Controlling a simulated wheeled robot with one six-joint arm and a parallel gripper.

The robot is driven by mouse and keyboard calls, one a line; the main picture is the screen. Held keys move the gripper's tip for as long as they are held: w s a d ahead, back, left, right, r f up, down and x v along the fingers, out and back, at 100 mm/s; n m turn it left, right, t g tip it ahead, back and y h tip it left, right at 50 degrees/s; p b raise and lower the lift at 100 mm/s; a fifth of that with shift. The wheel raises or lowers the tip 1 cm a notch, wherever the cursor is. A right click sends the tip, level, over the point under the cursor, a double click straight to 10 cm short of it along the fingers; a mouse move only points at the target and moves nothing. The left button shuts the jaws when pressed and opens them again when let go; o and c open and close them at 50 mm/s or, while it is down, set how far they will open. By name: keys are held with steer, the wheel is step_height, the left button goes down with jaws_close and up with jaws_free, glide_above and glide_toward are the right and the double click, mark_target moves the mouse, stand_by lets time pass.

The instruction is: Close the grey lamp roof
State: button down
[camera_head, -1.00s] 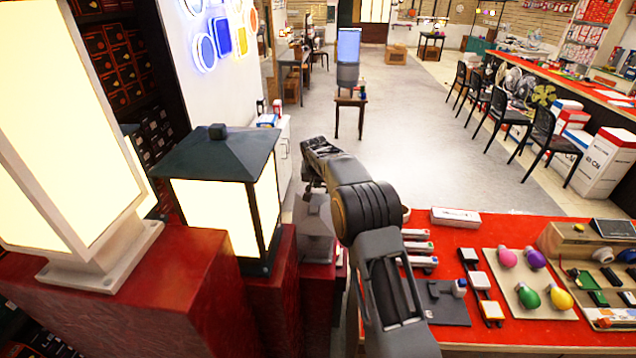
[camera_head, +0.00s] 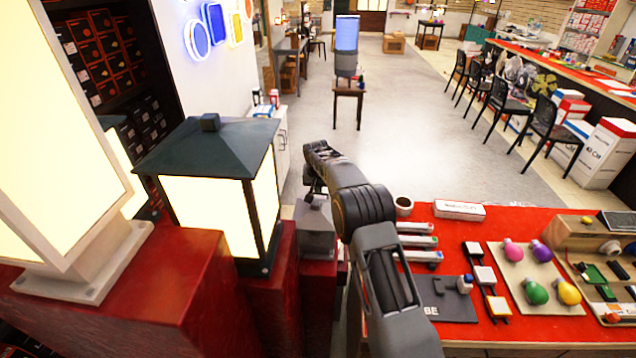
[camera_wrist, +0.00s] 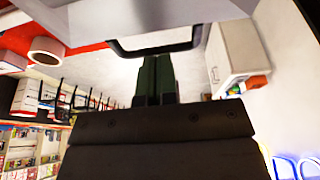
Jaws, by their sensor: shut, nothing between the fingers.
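A small grey lamp (camera_head: 316,238) stands on a red pedestal, beyond the dark-roofed lit lamp. My arm partly covers it, and I cannot tell how far its roof is open. My gripper (camera_head: 314,186) is above the grey lamp in the head view, with its fingertips hard to make out. In the wrist view my gripper (camera_wrist: 155,60) has its two dark green fingers shut together with nothing between them. Just past the fingertips is a grey panel (camera_wrist: 150,14) with a dark U-shaped bar, perhaps part of the lamp; contact cannot be told.
A lit lamp with a dark roof (camera_head: 212,140) and a larger pale lamp (camera_head: 85,265) stand close on the left. A red table (camera_head: 470,225) with bulbs and switches lies to the right. A white cabinet (camera_wrist: 232,50) shows in the wrist view. Open floor lies ahead.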

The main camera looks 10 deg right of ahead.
steer(key=shift+s+d+f, duration=0.1)
steer(key=shift+f, duration=0.25)
